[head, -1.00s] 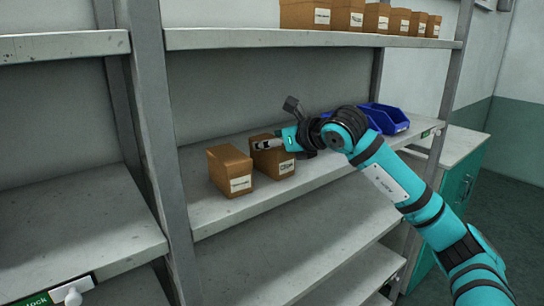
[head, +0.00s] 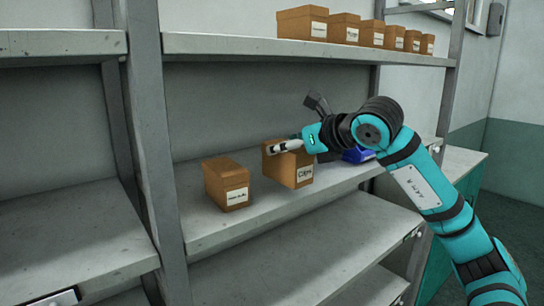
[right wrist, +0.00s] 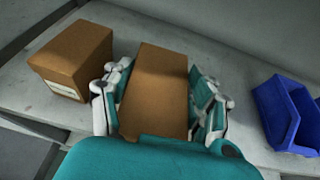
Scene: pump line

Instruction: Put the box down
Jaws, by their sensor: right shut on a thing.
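A brown cardboard box with a white label (head: 293,167) is in my right gripper (head: 285,147) over the middle shelf. In the head view it looks raised above the shelf surface. In the right wrist view the box (right wrist: 156,88) lies between the two fingers of the right gripper (right wrist: 160,98), which press on its sides. The middle shelf (head: 225,220) is grey and worn. My left gripper is not in view.
A similar brown box (head: 227,183) stands on the same shelf just left of the held one. A blue bin (head: 358,154) is to the right, partly behind my arm. Several boxes line the upper shelf (head: 240,45). A grey upright (head: 150,130) stands at left.

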